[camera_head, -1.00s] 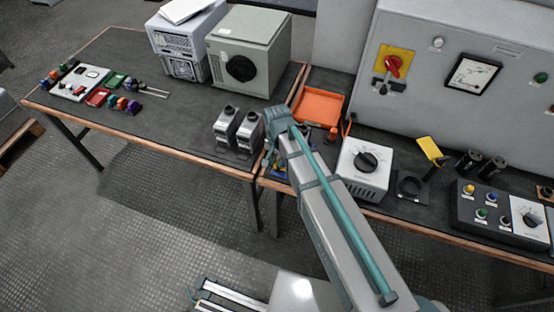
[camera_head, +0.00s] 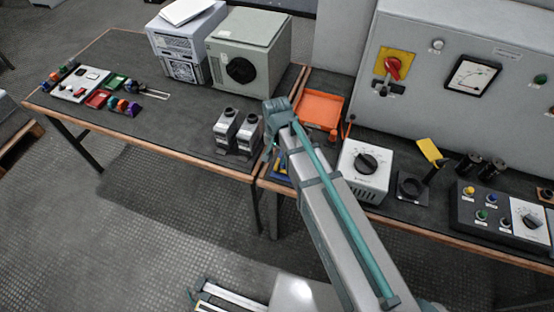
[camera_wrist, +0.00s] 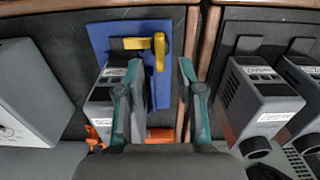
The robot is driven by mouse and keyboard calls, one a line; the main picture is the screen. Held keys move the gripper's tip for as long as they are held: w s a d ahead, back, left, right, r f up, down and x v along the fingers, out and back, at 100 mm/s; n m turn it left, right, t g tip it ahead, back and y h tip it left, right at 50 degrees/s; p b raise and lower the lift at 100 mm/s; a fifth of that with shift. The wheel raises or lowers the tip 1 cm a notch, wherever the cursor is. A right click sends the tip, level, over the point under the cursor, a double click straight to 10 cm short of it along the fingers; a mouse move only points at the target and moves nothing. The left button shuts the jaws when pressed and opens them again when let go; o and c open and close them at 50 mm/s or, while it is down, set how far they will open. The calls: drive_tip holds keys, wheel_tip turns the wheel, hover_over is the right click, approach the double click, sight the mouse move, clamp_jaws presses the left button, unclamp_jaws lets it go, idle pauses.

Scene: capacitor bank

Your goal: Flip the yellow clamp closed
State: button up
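A yellow lever-like piece (camera_wrist: 159,50) with a side bar sits on a blue plate (camera_wrist: 99,38) in the wrist view. A grey labelled module (camera_wrist: 102,95) stands at the plate, partly behind my left finger. My gripper (camera_wrist: 159,66) is open, its fingers spread around the lever's lower end in the picture; contact cannot be told. A separate yellow flap (camera_head: 430,151) stands raised on a black stand (camera_head: 409,187), right of my arm.
Two grey modules (camera_wrist: 262,95) stand right of the wooden table edges. A white dial box (camera_head: 364,171) is right of my arm. An orange tray (camera_head: 319,107) lies behind it. A large grey cabinet (camera_head: 430,65) bounds the back.

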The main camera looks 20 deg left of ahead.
sight(277, 163)
wheel_tip(277, 163, up, 8)
drive_tip(key=shift+r, duration=0.2)
idle(0.5)
